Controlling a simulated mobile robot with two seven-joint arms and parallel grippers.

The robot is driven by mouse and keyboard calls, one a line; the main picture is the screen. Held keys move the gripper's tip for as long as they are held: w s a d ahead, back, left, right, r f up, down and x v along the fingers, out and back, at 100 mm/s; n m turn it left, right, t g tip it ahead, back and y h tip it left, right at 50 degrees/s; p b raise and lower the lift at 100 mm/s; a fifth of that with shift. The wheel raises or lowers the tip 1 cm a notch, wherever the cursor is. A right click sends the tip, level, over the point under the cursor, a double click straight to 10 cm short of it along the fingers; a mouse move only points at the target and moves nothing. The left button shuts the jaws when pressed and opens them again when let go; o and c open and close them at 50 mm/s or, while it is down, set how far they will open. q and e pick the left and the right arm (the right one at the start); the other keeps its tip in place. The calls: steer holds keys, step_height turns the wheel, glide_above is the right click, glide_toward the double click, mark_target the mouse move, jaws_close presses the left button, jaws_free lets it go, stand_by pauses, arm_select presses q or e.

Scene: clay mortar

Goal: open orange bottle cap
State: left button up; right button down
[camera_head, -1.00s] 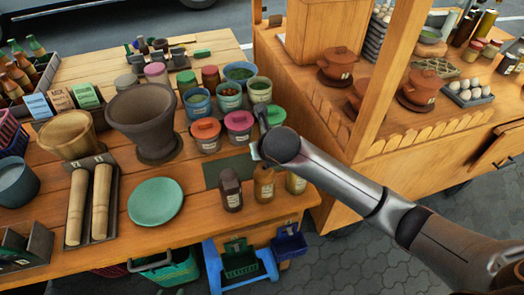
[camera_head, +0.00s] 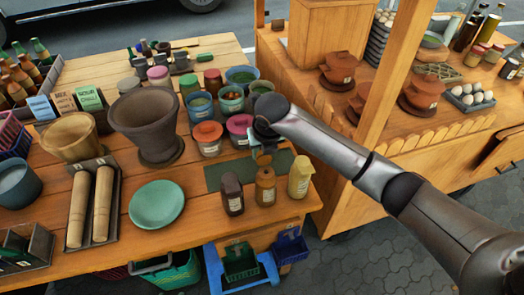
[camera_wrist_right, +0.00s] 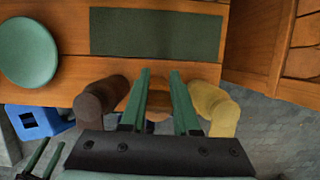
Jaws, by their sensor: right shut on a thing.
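The orange bottle (camera_head: 265,190) stands upright near the table's front edge, between a dark brown bottle (camera_head: 232,195) and a yellow bottle (camera_head: 300,178). My right gripper (camera_head: 263,150) is above it, shut on a small brown-orange cap (camera_head: 264,159). The cap appears raised just over the bottle's neck; any gap is too small to be certain. In the right wrist view, my right gripper's green fingers (camera_wrist_right: 157,100) flank the cap, with the bottle largely hidden below. Two dark prongs (camera_wrist_right: 35,158) at lower left there may be my left gripper; its state is unclear.
A dark green mat (camera_head: 226,174) lies behind the bottles. Lidded jars, including an orange-topped one (camera_head: 208,137), and a clay mortar (camera_head: 145,118) stand farther back. A green plate (camera_head: 157,204) is at left. The orange bottle's neighbours stand close on both sides.

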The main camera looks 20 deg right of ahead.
steer(key=shift+s+f, duration=0.35)
steer(key=shift+f, duration=0.2)
steer(key=c, duration=1.1)
jaws_free()
steer(key=o, duration=0.5)
steer(key=shift+w+r, duration=0.2)
steer(key=shift+c, duration=0.2)
steer(key=shift+r, duration=0.15)
steer(key=v, duration=1.2)
steer(key=shift+r, duration=0.2)
